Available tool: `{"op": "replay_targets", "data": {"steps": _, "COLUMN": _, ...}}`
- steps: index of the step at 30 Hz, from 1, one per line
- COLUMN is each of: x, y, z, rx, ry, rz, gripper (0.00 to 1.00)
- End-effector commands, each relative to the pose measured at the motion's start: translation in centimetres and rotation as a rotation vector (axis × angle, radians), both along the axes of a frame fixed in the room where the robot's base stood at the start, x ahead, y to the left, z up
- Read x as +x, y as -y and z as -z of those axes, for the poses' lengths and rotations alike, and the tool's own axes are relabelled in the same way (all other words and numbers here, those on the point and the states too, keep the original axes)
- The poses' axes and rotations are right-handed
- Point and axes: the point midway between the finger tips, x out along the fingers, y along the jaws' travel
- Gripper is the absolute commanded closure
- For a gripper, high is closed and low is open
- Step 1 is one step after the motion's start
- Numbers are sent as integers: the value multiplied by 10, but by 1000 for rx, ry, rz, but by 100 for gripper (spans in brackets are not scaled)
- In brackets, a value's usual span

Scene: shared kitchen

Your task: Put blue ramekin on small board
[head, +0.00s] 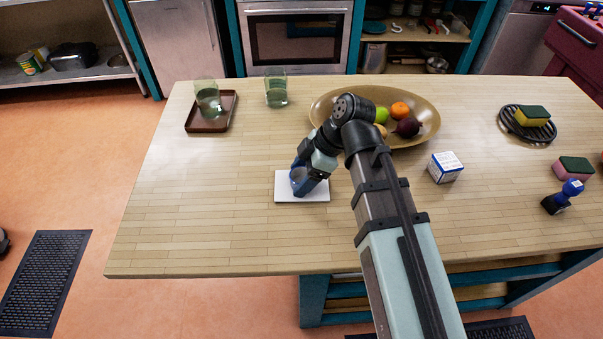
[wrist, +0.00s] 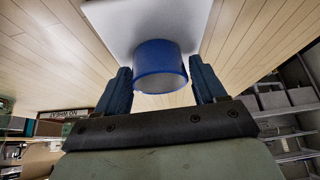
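The blue ramekin (wrist: 160,62) is between the two fingers of my gripper (wrist: 161,75) in the wrist view. The fingers lie against its left and right sides, and I see no clear gap. In the head view the ramekin (head: 298,175) is partly hidden by my gripper (head: 303,178). The small board (head: 290,195) is a white square on the wooden counter. The ramekin is over the middle of the board, upright and at or very near its surface. Whether its base touches is hidden. The board also shows behind the ramekin in the wrist view (wrist: 115,22).
A fruit bowl (head: 425,125) stands behind my arm. A tray (head: 200,126) with a glass (head: 208,100) and another glass (head: 276,92) are at the back left. A small box (head: 445,168), sponges, a trivet and a stamp lie to the right. The counter left of the board is clear.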

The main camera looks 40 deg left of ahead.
Motion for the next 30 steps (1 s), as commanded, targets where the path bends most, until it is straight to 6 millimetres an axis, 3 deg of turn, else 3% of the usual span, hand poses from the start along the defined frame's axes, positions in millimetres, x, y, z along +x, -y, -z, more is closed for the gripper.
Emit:
{"op": "replay_targets", "data": {"steps": 5, "x": 0, "y": 0, "z": 0, "rx": 0, "ry": 0, "rz": 0, "gripper": 15}}
{"op": "replay_targets", "data": {"steps": 16, "x": 2, "y": 1, "z": -7, "rx": 1, "ry": 1, "rz": 0, "gripper": 15}}
{"op": "replay_targets", "data": {"steps": 30, "x": 29, "y": 25, "z": -70, "rx": 2, "ry": 2, "rz": 1, "gripper": 15}}
